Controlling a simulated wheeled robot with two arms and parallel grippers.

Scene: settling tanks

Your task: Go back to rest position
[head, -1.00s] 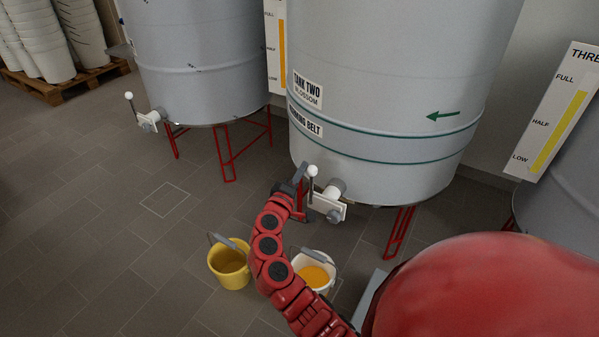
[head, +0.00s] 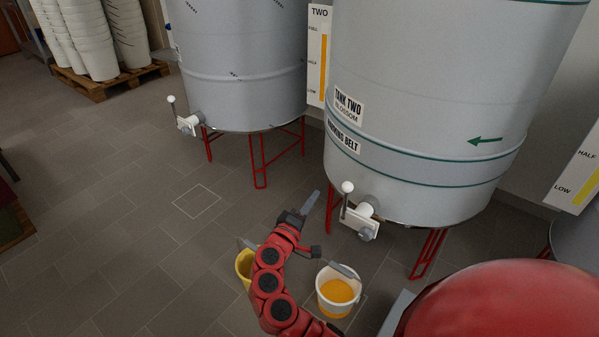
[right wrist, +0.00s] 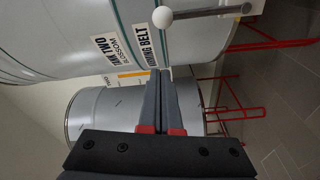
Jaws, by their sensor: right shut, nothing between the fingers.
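My right gripper (head: 309,203) is shut and empty, in front of tank two and just left of its tap. In the right wrist view its two grey fingers (right wrist: 160,103) lie together with nothing between them. Tank two (head: 420,110) is a large grey tank with a label and green bands, on red legs. Its tap (head: 360,218) has a lever with a white ball knob (head: 347,187), upright in the head view. The knob also shows in the right wrist view (right wrist: 162,17), apart from the fingers. My left gripper is not in view.
A white bucket (head: 322,298) with orange liquid stands on the floor below the tap. A yellow bucket (head: 243,266) is partly hidden behind my right arm. Another tank (head: 245,70) stands to the left. Stacked white buckets (head: 95,40) sit on a pallet.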

